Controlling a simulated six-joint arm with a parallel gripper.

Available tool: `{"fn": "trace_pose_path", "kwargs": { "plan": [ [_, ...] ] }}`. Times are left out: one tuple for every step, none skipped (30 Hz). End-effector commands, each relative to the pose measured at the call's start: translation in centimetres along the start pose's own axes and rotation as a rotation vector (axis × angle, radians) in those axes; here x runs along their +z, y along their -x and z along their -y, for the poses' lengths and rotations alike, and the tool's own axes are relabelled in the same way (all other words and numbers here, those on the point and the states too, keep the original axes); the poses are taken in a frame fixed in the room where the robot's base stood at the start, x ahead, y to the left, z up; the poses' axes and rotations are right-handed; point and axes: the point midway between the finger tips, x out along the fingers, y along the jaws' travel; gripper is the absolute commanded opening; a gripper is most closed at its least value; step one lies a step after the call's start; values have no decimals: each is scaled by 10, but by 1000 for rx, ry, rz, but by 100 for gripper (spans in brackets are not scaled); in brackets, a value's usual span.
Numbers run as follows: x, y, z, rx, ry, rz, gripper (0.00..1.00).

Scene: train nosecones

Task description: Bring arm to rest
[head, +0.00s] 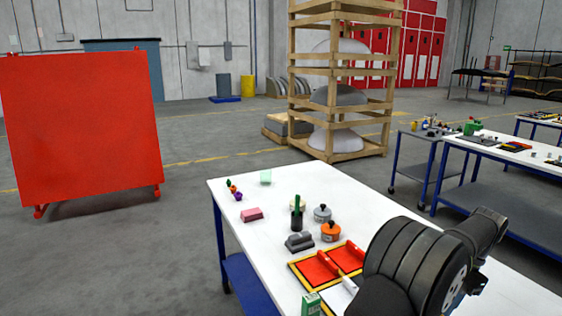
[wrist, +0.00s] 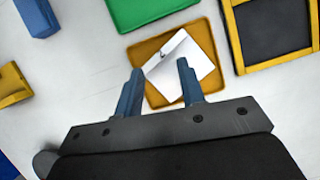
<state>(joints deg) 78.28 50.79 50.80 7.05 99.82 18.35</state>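In the wrist view my gripper (wrist: 159,78) shows two blue fingers standing well apart, with nothing held between them. Beyond the fingertips a white flat piece (wrist: 182,60) with a small dark mark lies tilted in an orange-yellow tray (wrist: 155,50) on the white table. I cannot tell the exact height of the fingers above it. In the head view my dark arm is at the lower right over the white table (head: 235,185), and the gripper itself is hidden or out of frame.
In the wrist view a green tray (wrist: 150,10), a yellow-framed dark tray (wrist: 275,35), a blue block (wrist: 36,16) and a yellow block (wrist: 13,83) lie around. In the head view red trays (head: 318,270), an orange pot (head: 331,231) and a pink block (head: 252,214) are on the table.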

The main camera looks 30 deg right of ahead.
Motion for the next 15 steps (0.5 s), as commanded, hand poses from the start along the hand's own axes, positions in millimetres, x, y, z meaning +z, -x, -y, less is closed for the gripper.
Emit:
{"fn": "trace_pose_path", "kwargs": {
  "plan": [
    [-1,0,2,-12,-28,-1,36],
    [-1,0,3,-20,-46,-1,36],
    [-1,1,4,-29,-68,-1,36],
    [-2,1,5,-34,-81,-2,36],
    [-2,1,6,-39,-94,-2,36],
    [-2,1,7,-45,-108,-2,36],
    [-2,1,7,-49,-117,-1,36],
    [-2,1,8,-53,-125,-1,36],
    [-3,1,8,-56,-133,-1,36],
    [-3,2,8,-58,-137,-1,36],
    [-3,2,9,-59,-140,-1,36],
    [-3,2,9,-60,-143,-1,36],
    [-3,2,9,-60,-144,-1,36],
    [-3,2,9,-60,-145,0,36],
    [-3,2,9,-60,-145,0,36]
  ]
}}
